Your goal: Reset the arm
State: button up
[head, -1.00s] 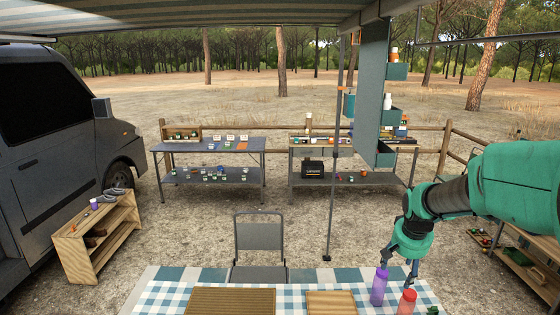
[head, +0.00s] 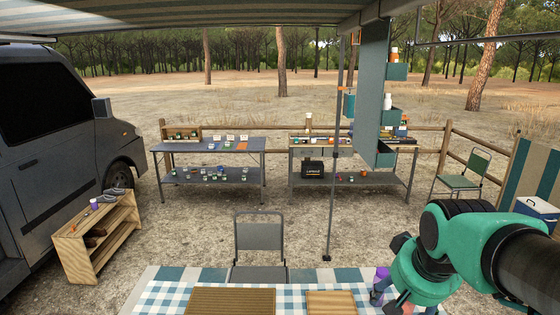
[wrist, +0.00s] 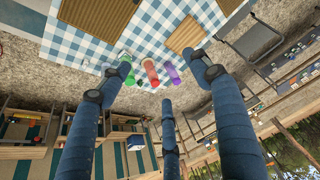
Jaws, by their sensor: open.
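My gripper (wrist: 162,76) shows in the wrist view with its blue fingers spread wide and nothing between them. In the head view my green arm is at the lower right and hides most of the gripper. Beyond the fingertips, apart from them as far as I can tell, a purple bottle (wrist: 171,72), a red bottle (wrist: 150,71) and a green item (wrist: 126,70) stand near the edge of the checked table. The purple bottle also shows in the head view (head: 382,273), partly covered by my arm.
The blue-and-white checked table (head: 160,293) bears two wooden boards (head: 232,301) (head: 330,302). A folding chair (head: 259,240) stands behind it. Two work tables (head: 207,146) (head: 352,142) and a thin pole (head: 335,200) are farther back. A wooden shelf (head: 95,240) stands by the van.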

jog(key=s+a+n, duration=0.1)
jog(key=s+a, duration=0.2)
jog(key=s, duration=0.9)
jog(key=shift+s+a+f+n+t+y, duration=0.2)
jog(key=shift+a+f+n+t+y, duration=0.1)
jog(key=shift+a+t, duration=0.1)
